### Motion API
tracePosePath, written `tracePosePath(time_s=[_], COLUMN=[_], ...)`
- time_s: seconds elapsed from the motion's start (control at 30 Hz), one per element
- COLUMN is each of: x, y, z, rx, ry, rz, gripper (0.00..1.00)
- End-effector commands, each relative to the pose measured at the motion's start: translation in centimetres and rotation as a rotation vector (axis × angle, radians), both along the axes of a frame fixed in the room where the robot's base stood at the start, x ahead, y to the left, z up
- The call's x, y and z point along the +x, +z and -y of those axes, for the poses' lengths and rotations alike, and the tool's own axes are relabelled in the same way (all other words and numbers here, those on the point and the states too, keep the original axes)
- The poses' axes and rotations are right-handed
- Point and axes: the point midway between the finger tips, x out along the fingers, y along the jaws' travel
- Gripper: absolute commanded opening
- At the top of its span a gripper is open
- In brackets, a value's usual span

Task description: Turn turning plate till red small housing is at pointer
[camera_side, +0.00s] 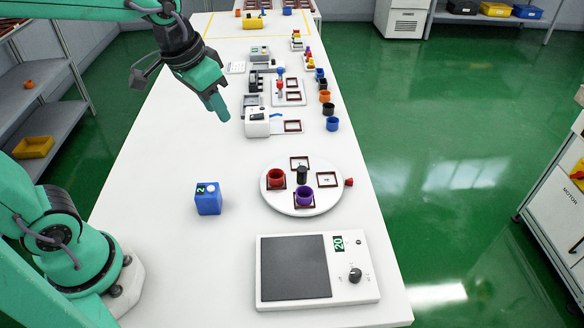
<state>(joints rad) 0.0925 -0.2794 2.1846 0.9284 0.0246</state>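The turning plate (280,204) is a white round disc on the white table. It has dark-red framed square places and a black knob (301,174) in its middle. A small red housing (276,178) stands in the place at the plate's left. A purple housing (304,196) stands in the front place. The back and right places look empty. A small red pointer (349,182) sits just off the plate's right edge, beside the empty right place. My gripper (222,112) is raised over the table, up and left of the plate, touching nothing visible. Its finger gap cannot be made out.
A blue block (208,200) marked 2 stands left of the plate. A white device (256,122) and several coloured cups, such as a blue one (332,124), stand behind. The table's left middle is clear.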

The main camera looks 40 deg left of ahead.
Motion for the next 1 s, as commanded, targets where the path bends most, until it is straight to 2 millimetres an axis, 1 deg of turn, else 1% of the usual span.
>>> tracePosePath(time_s=[0.03,0.1,0.27,0.47,0.67,0.8,1.0], x=[1.0,2.1,4.7,7.9,10.7,12.5,14.2], y=[-0.4,-0.9,-2.2,-4.5,-7.4,-9.8,-12.9], z=[0.4,0.9,2.1,3.7,5.5,6.7,8.3], rx=[0.003,0.005,0.013,0.023,0.034,0.043,0.054], ry=[-0.011,-0.025,-0.055,-0.091,-0.127,-0.153,-0.182], rz=[-0.019,-0.038,-0.084,-0.142,-0.198,-0.238,-0.282], gripper=[0.33,0.33,0.33,0.33,0.33,0.33,0.33])
